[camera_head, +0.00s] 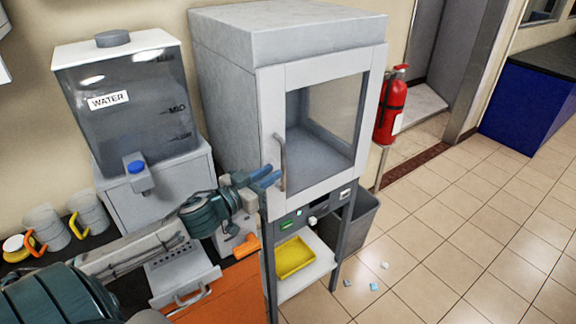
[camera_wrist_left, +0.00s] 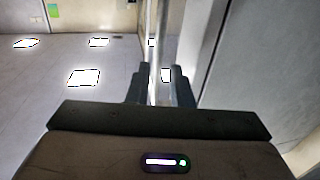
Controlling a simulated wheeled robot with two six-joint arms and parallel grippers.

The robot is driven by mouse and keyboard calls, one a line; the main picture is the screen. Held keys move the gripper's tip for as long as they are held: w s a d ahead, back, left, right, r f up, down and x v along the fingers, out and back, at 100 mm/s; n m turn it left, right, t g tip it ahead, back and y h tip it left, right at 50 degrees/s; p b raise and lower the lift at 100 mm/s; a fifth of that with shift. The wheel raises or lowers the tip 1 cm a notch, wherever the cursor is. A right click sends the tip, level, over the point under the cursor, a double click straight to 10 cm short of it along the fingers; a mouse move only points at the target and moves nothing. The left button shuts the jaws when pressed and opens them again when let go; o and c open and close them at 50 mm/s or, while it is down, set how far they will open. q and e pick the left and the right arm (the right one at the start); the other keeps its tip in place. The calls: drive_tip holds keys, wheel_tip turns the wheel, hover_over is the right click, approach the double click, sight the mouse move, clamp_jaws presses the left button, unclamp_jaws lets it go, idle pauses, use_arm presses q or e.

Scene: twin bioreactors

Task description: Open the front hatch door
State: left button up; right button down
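The front hatch door (camera_head: 303,188) is a pale frame with a clear window on the front of the grey cabinet (camera_head: 228,110). It looks shut. Its vertical bar handle (camera_head: 281,162) is on the door's left side. My left gripper (camera_head: 268,178) is at the handle, with its blue fingers pointing at the lower part of the bar. In the left wrist view the handle (camera_wrist_left: 156,60) runs upright between the two dark fingertips of the gripper (camera_wrist_left: 158,85). A narrow gap seems to show beside the bar, so the fingers look open around it. My right gripper is not in view.
A water tank (camera_head: 125,110) stands left of the cabinet. A yellow tray (camera_head: 294,257) sits on the shelf below. A grey bin (camera_head: 357,225) and a fire extinguisher (camera_head: 391,108) are on the right. Small bits lie on the otherwise clear tiled floor (camera_head: 450,240).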

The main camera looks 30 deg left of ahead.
sight(288, 163)
use_arm(q)
drive_tip(key=shift+w+d+b, duration=0.15)
drive_tip(key=shift+w+d, duration=0.1)
drive_tip(key=shift+w, duration=0.9)
drive_tip(key=shift+w+d+b, duration=0.2)
drive_tip(key=shift+w+d, duration=0.05)
drive_tip(key=shift+w, duration=0.85)
drive_tip(key=shift+w+d+b, duration=0.15)
drive_tip(key=shift+w+d, duration=0.1)
drive_tip(key=shift+w, duration=0.9)
clamp_jaws()
